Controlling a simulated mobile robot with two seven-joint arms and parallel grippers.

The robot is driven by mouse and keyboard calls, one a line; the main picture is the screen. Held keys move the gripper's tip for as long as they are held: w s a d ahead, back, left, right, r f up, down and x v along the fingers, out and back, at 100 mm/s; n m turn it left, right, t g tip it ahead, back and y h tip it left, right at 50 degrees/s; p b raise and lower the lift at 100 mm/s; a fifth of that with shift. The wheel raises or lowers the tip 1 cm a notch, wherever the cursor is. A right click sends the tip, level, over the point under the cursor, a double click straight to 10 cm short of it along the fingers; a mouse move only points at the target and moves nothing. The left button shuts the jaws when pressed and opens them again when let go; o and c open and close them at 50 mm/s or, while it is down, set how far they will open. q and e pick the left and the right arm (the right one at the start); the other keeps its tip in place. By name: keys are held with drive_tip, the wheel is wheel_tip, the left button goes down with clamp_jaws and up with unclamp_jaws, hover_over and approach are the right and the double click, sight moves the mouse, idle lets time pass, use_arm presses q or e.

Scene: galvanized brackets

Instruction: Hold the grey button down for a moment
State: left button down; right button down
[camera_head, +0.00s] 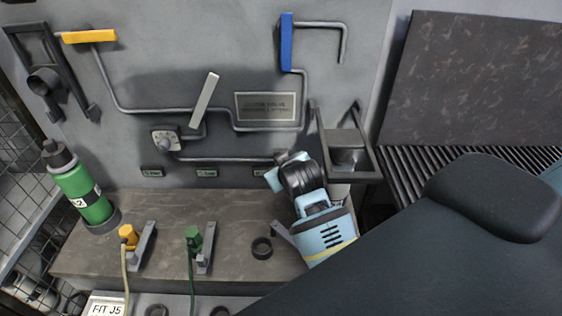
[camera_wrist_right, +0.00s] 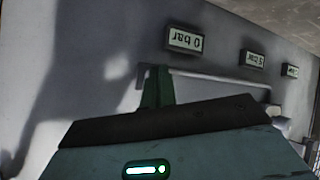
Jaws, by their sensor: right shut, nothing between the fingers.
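A round grey knob or button (camera_head: 164,143) sits on a small square plate on the grey wall panel, left of centre in the head view. I cannot tell whether it is a press button. My right gripper (camera_head: 288,158) is in front of the panel, to the right of that plate and apart from it. It is partly hidden by its light blue and black wrist. In the right wrist view my dark green fingers (camera_wrist_right: 155,88) stand shut and empty, with the panel and its pipe behind. A pale shape at the right edge there is too small to identify. My left gripper is not in view.
Yellow (camera_head: 90,36), blue (camera_head: 286,42) and pale grey (camera_head: 205,99) levers and pipes stand out from the panel. Small displays (camera_head: 207,172) line its lower edge. A green bottle (camera_head: 84,190) and cable plugs (camera_head: 194,238) stand on the ledge below. A bracket holder (camera_head: 345,152) is close right.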

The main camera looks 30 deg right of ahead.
drive_tip(key=shift+s+a, duration=0.1)
drive_tip(key=shift+s, duration=0.05)
idle(0.8)
drive_tip(key=shift+s+a, duration=0.4)
drive_tip(key=shift+s, duration=0.25)
